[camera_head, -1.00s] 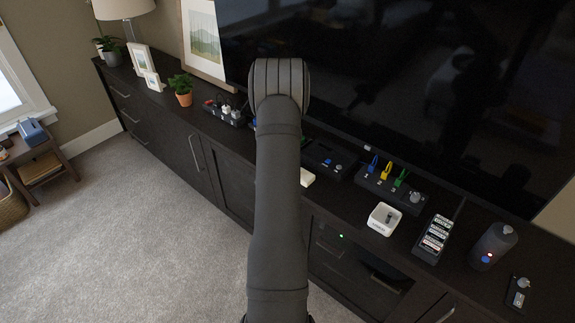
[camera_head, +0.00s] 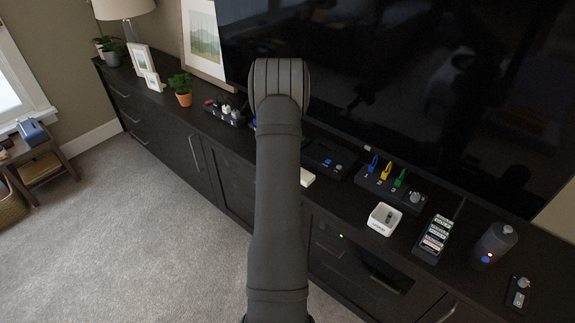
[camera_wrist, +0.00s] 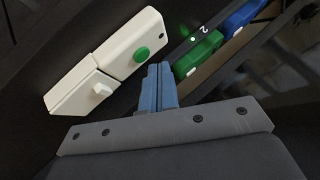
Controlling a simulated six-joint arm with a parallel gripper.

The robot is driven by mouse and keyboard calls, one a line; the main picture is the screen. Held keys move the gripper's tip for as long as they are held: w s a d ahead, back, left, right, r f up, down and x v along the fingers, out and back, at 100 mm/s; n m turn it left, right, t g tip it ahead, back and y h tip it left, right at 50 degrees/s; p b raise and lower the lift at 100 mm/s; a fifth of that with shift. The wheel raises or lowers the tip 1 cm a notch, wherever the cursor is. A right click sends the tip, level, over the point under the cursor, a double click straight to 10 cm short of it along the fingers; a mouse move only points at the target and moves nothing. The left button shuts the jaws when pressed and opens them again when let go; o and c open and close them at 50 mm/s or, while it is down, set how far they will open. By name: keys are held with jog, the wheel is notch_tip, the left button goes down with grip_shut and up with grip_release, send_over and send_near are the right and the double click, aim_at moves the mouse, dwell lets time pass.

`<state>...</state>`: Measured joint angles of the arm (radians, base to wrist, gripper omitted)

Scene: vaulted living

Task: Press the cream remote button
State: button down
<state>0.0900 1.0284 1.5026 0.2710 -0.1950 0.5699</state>
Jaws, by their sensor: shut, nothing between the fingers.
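A cream remote (camera_wrist: 127,47) with a round green button (camera_wrist: 141,54) lies on the dark cabinet top in the wrist view. Against its lower-left end is another cream block (camera_wrist: 82,92) with a small pale raised knob (camera_wrist: 102,90). My gripper (camera_wrist: 159,70) has its blue fingers closed together with nothing between them. The fingertips appear just right of and below the green button; I cannot tell their height above the surface. In the head view my arm hides the gripper, and only a cream corner (camera_head: 307,178) shows beside the arm.
Right of my fingers is a dark panel with a green piece (camera_wrist: 196,54) and a blue piece (camera_wrist: 243,16). The cabinet top also holds a panel of coloured levers (camera_head: 387,184), a white box (camera_head: 383,219) and a grey cylinder (camera_head: 493,246). A large dark screen (camera_head: 430,90) stands behind.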

jog(key=shift+f, duration=0.1)
jog(key=shift+f, duration=0.35)
jog(key=shift+f, duration=0.35)
dwell(0.6)
jog(key=shift+r, duration=0.8)
jog(key=shift+r, duration=2.5)
jog(key=shift+r, duration=1.75)
